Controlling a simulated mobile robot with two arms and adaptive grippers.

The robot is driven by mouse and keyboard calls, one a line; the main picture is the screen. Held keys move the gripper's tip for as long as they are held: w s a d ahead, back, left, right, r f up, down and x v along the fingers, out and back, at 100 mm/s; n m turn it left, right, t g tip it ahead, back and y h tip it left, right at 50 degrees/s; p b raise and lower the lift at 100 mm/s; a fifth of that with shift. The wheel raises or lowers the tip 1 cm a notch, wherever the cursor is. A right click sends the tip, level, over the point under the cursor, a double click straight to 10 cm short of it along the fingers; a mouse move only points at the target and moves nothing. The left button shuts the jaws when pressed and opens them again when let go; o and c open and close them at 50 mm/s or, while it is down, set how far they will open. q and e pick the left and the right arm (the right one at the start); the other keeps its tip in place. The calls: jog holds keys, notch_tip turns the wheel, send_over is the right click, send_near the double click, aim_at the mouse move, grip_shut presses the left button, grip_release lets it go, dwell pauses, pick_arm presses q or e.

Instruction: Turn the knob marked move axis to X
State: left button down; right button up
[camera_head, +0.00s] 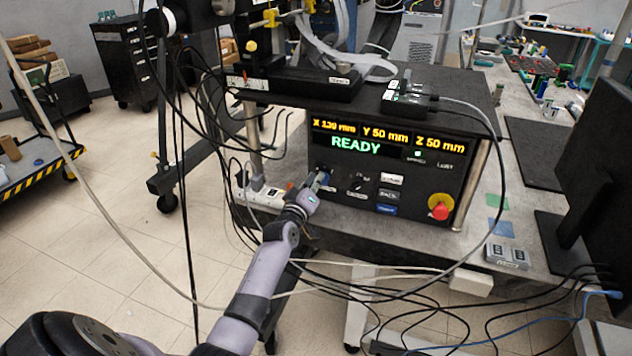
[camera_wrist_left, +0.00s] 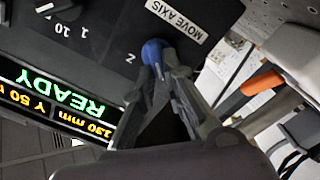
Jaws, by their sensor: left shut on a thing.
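The black control box (camera_head: 460,160) stands on the bench, its display (camera_head: 357,145) reading READY with X, Y and Z values in mm. My left gripper (camera_head: 316,190) is at the lower left of its front panel. In the left wrist view, my left gripper (camera_wrist_left: 160,78) is shut on a blue knob (camera_wrist_left: 153,50) beside the white MOVE AXIS label (camera_wrist_left: 174,20). A letter that looks like Z or N shows beside the knob; the knob's pointer and its other marks are hidden by the fingers. My right gripper is not in view.
A second knob (camera_head: 357,184), several push buttons (camera_head: 389,195) and a red emergency stop (camera_head: 439,208) on yellow sit to the right on the panel. A power strip (camera_head: 262,192) lies at the left. Loose cables hang around the bench front. A dark monitor (camera_head: 600,150) stands at right.

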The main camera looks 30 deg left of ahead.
pick_arm(q)
jog(key=c, duration=1.7)
grip_release()
jog(key=shift+o, duration=0.2)
jog(key=v, duration=1.2)
